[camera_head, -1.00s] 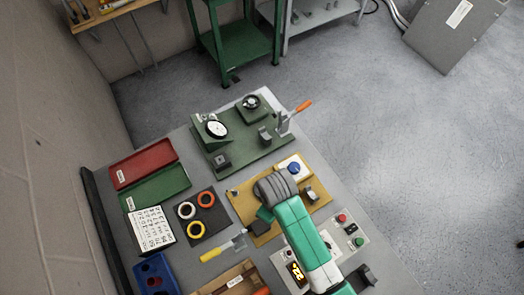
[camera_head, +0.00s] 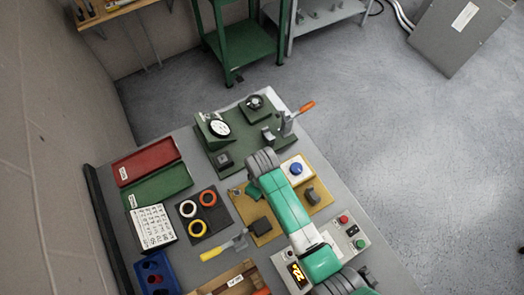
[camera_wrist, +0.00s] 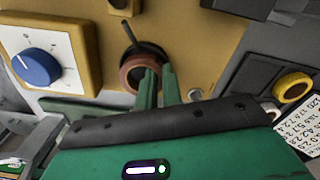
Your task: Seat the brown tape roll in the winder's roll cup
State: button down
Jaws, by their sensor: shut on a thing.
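The brown tape roll (camera_wrist: 140,74) shows in the wrist view at the tips of my gripper (camera_wrist: 159,80). My two green fingers are shut on it. A dark round part with a thin black rod (camera_wrist: 143,47) lies right behind the roll, over the winder's yellow base. I cannot tell whether the roll touches it or sits in a cup. In the head view my gripper (camera_head: 254,191) is over the left side of the yellow winder base (camera_head: 241,207). The roll and fingertips are hidden there by my wrist.
A blue knob (camera_head: 296,169) on a white plate and a dark curved block (camera_head: 312,194) stand on the base. A dark mat (camera_head: 214,218) holds white, orange and yellow rolls. A green fixture plate (camera_head: 245,140) lies beyond, with an orange-handled lever (camera_head: 305,107).

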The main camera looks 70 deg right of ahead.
jog(key=shift+f, duration=0.15)
jog(key=shift+a+f, duration=0.1)
jog(key=shift+f, duration=0.45)
jog(key=c, duration=1.6)
grip_release()
jog(key=shift+s+d, duration=0.15)
jog(key=shift+d, duration=0.05)
jog(key=shift+o, duration=0.2)
jog(key=shift+f, duration=0.1)
jog(key=shift+a, duration=0.1)
notch_tip(320, 180, up, 14)
jog(key=shift+f+p, duration=0.2)
jog(key=shift+p, duration=0.2)
